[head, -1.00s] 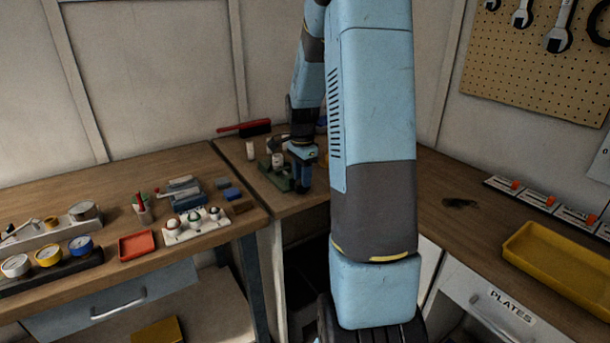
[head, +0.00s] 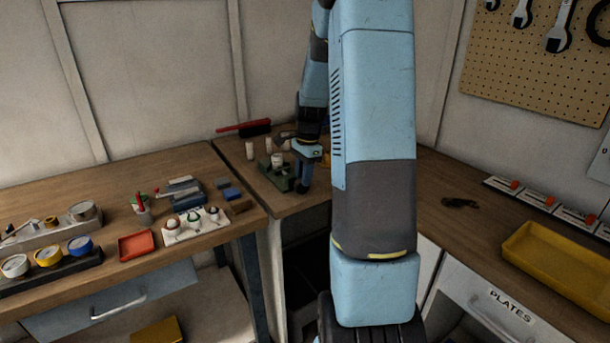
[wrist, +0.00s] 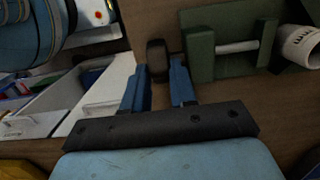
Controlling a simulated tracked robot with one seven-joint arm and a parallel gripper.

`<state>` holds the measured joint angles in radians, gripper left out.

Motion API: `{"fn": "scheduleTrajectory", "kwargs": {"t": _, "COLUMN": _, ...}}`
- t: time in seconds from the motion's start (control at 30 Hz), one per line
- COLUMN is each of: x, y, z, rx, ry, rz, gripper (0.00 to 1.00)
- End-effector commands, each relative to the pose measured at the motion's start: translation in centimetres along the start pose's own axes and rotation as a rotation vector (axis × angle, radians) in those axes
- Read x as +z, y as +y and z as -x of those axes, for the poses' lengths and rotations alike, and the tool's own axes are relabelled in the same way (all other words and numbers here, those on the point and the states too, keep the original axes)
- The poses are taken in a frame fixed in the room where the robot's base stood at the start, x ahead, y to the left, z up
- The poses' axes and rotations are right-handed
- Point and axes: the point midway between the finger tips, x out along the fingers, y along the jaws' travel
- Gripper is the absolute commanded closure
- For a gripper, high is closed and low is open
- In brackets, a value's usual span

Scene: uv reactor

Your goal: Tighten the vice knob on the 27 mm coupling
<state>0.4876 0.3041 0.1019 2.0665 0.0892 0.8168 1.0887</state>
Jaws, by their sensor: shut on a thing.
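The dark green vice (head: 279,181) stands on the back bench. It is also on the right of the wrist view (wrist: 201,57), where a pale screw rod (wrist: 237,47) crosses its gap. The white coupling (head: 277,159) sits at the vice; in the wrist view (wrist: 300,44) it is cut off at the right edge, with dark markings. The black vice knob (wrist: 157,57) is left of the vice body, between the tips of my blue fingers. My gripper (wrist: 160,66) is shut on the knob. In the head view, my gripper (head: 303,184) is beside the vice and hides the knob.
White cylinders (head: 250,150) stand behind the vice, near a red-handled brush (head: 243,128). The left bench holds a red tray (head: 136,246), gauges and small blocks. A yellow tray (head: 560,258) lies on the right bench. My arm hides part of the back corner.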

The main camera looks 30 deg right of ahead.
Motion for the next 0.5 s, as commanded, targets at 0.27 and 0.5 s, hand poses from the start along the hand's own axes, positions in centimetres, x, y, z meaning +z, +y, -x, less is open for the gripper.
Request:
{"fn": "scheduleTrajectory", "kwargs": {"t": 0.27, "x": -0.7, "y": -0.3, "z": -0.1, "rx": -0.002, "ry": -0.229, "rz": 0.001, "gripper": 1.0}}
{"fn": "scheduleTrajectory", "kwargs": {"t": 0.5, "x": -1.6, "y": -0.3, "z": -0.5, "rx": -0.001, "ry": -0.458, "rz": 0.002, "gripper": 1.0}}
